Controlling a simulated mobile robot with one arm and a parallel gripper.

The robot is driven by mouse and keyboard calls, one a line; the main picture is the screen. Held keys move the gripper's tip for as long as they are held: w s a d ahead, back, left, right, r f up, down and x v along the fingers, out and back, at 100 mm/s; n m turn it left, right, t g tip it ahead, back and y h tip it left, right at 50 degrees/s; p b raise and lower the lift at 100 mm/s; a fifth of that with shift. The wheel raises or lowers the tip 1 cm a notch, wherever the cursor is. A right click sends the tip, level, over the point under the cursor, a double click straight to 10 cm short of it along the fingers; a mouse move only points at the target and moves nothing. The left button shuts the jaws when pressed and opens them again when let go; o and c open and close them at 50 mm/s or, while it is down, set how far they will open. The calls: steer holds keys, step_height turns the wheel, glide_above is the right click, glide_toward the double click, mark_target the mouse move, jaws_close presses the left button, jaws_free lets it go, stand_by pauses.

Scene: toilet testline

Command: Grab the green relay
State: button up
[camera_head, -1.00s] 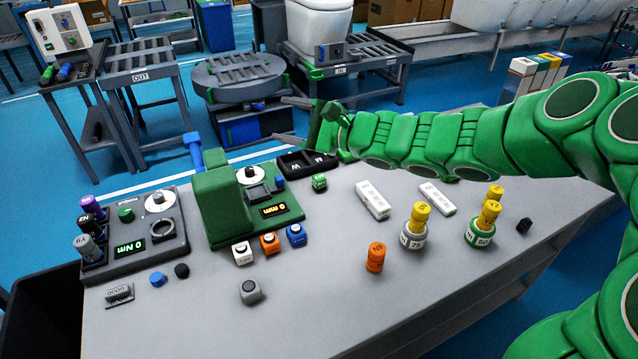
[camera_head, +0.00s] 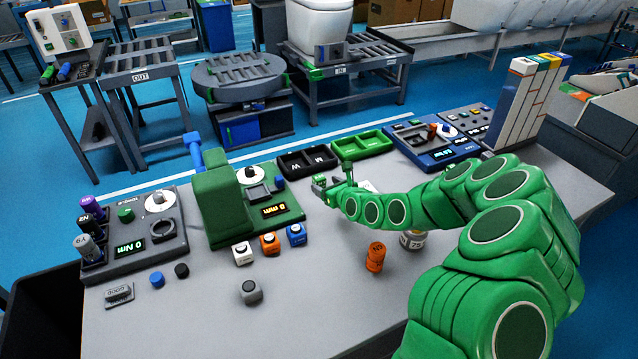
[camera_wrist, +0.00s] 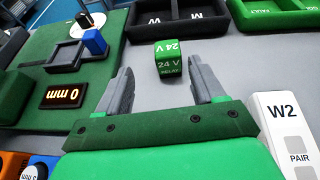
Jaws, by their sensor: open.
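The green relay (camera_wrist: 168,62) is a small green cube marked "24 V RELAY". I cannot tell the exact height of the fingertips above the bench.
A black W/M tray (camera_head: 306,160) and a green tray (camera_head: 361,145) lie behind the relay. A green tester with an orange display (camera_head: 274,210) stands to the left. A white W2 block (camera_wrist: 287,130) lies close on the right. An orange cylinder (camera_head: 375,257) stands nearer the front.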

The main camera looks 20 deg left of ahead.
mark_target(322, 183)
steer(key=shift+d+f, duration=0.1)
steer(key=shift+f, duration=0.45)
steer(key=shift+w+a+f, duration=0.3)
steer(key=shift+w+f, duration=0.05)
steer(key=shift+f, duration=0.05)
steer(key=shift+w+d+x, duration=0.15)
steer(key=shift+w+x, duration=0.05)
steer(key=shift+x, duration=1)
steer(key=shift+w+d+x, duration=0.1)
steer(key=shift+w+x, duration=0.05)
steer(key=shift+x, duration=1.95)
steer(key=shift+r, duration=0.15)
steer(key=c, duration=1.1)
